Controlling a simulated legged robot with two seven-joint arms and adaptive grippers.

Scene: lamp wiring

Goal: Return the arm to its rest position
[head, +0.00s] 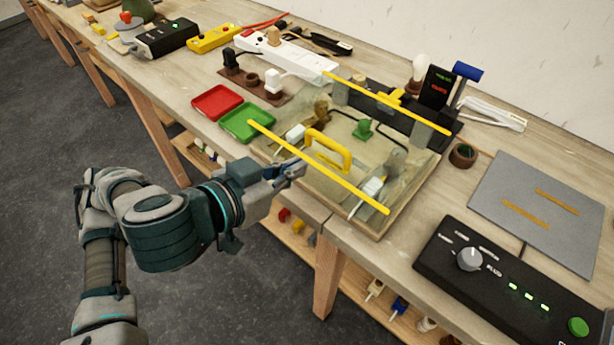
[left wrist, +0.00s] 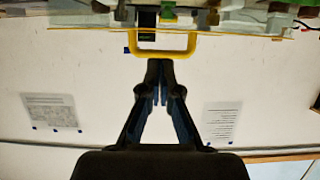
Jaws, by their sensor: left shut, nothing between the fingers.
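My left gripper (head: 292,172) is shut and empty at the front edge of the bench, beside the clear-topped wiring tray. Its closed fingers also show in the left wrist view (left wrist: 160,75). The yellow handle (head: 328,152) on the clear cover stands just beyond the fingertips, apart from them as far as I can tell. It also shows in the left wrist view (left wrist: 162,45). My left arm is bent and reaches in from the lower left over the floor. My right gripper is in neither view.
Red (head: 217,102) and green (head: 247,123) trays lie left of the cover. Yellow bars (head: 318,168) run along the cover's edges. A black control box (head: 500,285) and a grey mat (head: 540,210) are at the right. A lower shelf (head: 292,236) holds small parts. The floor at left is clear.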

